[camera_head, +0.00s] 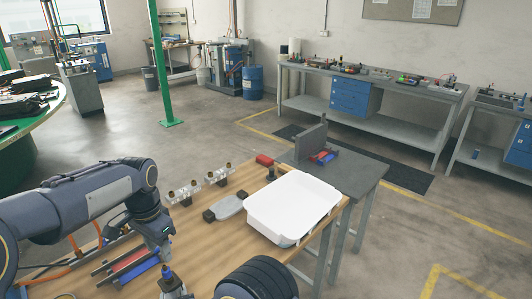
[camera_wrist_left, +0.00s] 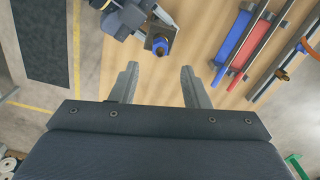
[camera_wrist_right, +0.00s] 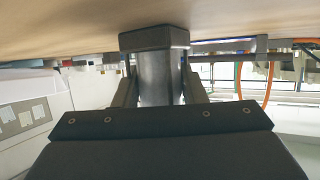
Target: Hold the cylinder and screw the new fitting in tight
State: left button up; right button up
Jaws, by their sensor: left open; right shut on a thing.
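My right gripper (camera_wrist_right: 157,92) is shut on a dark grey cylinder (camera_wrist_right: 160,75) with a wider block-shaped end, close to the wooden table. In the left wrist view, the cylinder's square end (camera_wrist_left: 150,41) shows at the top, with a blue fitting (camera_wrist_left: 160,46) on it. The blue fitting also shows in the head view (camera_head: 167,271). How deep it sits in the cylinder cannot be told. My left gripper (camera_wrist_left: 160,72) is open with nothing between its fingers. In the head view it (camera_head: 165,253) is above and close to the fitting, apart from it in the wrist view.
Blue (camera_wrist_left: 231,45) and red (camera_wrist_left: 251,42) bars with metal rods lie beside the grippers. Two metal blocks with fittings (camera_head: 185,193) (camera_head: 218,175), a grey flat part (camera_head: 229,207) and a white tray (camera_head: 290,205) stand farther along the table. A grey side table (camera_head: 350,172) adjoins.

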aim_at(164, 266)
pick_arm(q)
jog(key=shift+f, duration=4.05)
jog(key=n, duration=0.6)
jog(key=shift+n, duration=0.4)
jog(key=n, duration=1.2)
jog(key=shift+n, duration=0.3)
jog(key=n, duration=0.4)
jog(key=shift+n, duration=0.3)
